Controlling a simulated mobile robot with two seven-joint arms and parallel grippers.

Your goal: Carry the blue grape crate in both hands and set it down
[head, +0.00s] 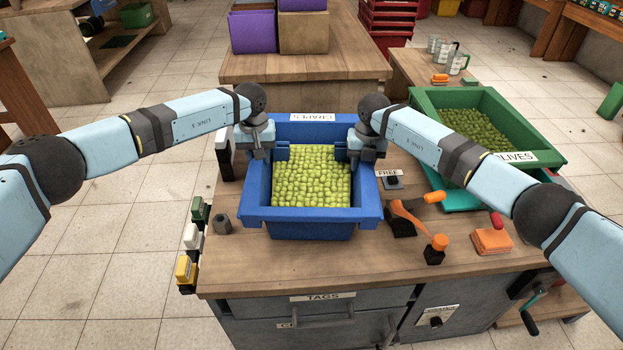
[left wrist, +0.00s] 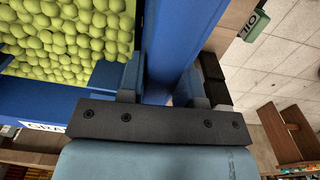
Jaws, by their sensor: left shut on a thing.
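The blue grape crate (head: 367,215), full of green grapes, is over the wooden workbench in the middle of the head view. A white label lies on its far rim. I cannot tell whether its base touches the bench top. My left gripper (head: 264,146) is shut on the crate's left wall, one finger inside and one outside. In the left wrist view the blue wall (left wrist: 166,50) passes between the fingers (left wrist: 165,88). My right gripper (head: 362,150) straddles the right wall in the mirrored pose and appears shut on it. The crate looks level.
A green olive crate (head: 545,150) stands at the right. An orange-handled tool (head: 405,215) and orange block (head: 492,241) lie right of the blue crate. Small coloured blocks (head: 187,268) line the bench's left edge. Another table (head: 350,65) with purple boxes (head: 252,32) stands behind.

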